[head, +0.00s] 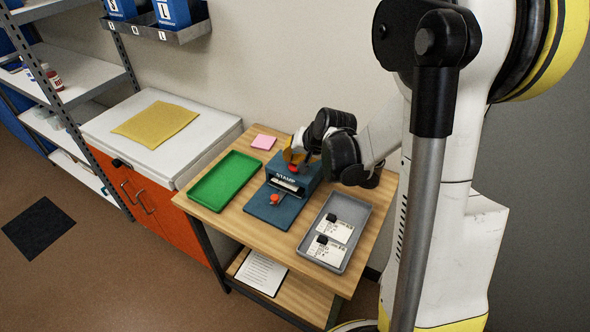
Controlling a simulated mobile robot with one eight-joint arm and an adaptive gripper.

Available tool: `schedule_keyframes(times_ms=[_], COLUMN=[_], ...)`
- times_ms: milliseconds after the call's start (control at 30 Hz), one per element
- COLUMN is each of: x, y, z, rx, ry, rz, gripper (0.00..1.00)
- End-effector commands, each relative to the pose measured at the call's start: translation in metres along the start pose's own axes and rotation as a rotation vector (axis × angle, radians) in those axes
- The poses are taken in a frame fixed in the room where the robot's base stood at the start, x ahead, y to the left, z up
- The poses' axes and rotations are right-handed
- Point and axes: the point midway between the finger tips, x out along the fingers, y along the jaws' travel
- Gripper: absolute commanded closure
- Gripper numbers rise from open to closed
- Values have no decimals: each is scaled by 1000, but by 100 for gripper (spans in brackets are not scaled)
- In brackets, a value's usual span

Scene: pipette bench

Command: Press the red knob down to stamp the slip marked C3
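The blue stamp (308,186) stands on the wooden table with "STAMP" on its front. A red part, apparently the knob (294,168), shows on its top, mostly hidden by my gripper. My gripper (294,160) is right over the stamp's top, at or just above the red part; contact and finger opening cannot be made out. A white slip (286,184) shows in the stamp's front opening; its marking is not readable. A small orange-red piece (275,198) sits on the blue base plate (265,212) in front.
A grey tray (310,256) on the right holds two white slips (339,227) with black pieces on them. An empty green tray (224,181) lies to the left, and a pink pad (263,142) behind. A white-topped orange cabinet (110,145) adjoins the table's left.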

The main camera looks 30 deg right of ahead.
Motion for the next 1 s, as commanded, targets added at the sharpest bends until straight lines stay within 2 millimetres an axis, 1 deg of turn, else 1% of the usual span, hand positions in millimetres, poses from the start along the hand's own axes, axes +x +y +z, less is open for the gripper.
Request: schedule_keyframes(times_ms=[1000], x=[10], y=[6], z=[6], rx=[0], ry=[-1], rz=[0], gripper=[100])
